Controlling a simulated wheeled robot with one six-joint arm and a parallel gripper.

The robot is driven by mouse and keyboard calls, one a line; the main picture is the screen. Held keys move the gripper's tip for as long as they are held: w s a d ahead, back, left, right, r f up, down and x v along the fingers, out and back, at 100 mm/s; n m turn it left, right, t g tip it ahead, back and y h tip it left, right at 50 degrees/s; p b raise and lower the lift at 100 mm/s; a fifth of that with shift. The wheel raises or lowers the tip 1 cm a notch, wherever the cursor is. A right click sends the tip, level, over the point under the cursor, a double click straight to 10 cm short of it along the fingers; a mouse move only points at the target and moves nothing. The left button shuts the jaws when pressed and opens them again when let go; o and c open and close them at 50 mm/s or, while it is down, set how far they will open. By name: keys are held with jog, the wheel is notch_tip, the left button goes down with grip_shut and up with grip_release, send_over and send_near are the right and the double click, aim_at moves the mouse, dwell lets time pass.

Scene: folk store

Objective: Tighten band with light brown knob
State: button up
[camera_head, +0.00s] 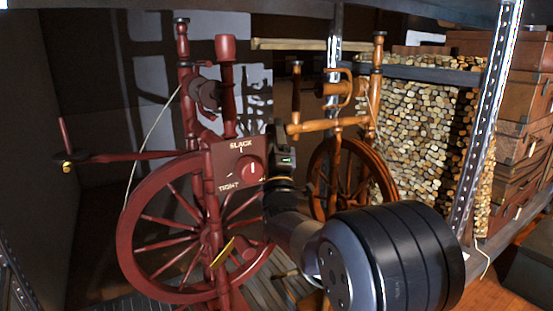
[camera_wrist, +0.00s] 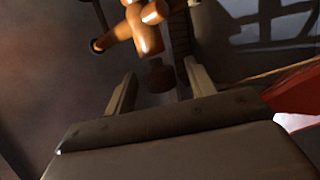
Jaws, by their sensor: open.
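An orange-brown spinning wheel (camera_head: 345,165) stands right of and behind a red spinning wheel (camera_head: 165,215). The red one has a panel marked SLACK and TIGHT with a red knob (camera_head: 252,168); a pale cord (camera_head: 152,132) hangs at its left. In the wrist view my gripper (camera_wrist: 160,68) is open, with its two fingers apart. Beyond and between the fingertips are an orange-brown turned wooden part (camera_wrist: 147,32) and a darker rounded brown piece (camera_wrist: 159,78). I cannot tell whether either is the light brown knob. In the head view my fingers are largely hidden beside the panel's right edge.
A metal shelf post (camera_head: 485,110) stands at the right, near stacked brown cases (camera_head: 520,125). A red surface (camera_wrist: 298,90) is close at the wrist view's right edge.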

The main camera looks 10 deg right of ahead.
jog(key=v, duration=0.8)
jog(key=shift+s+f+p, duration=0.3)
jog(key=shift+p, duration=0.05)
jog(key=shift+r, duration=0.15)
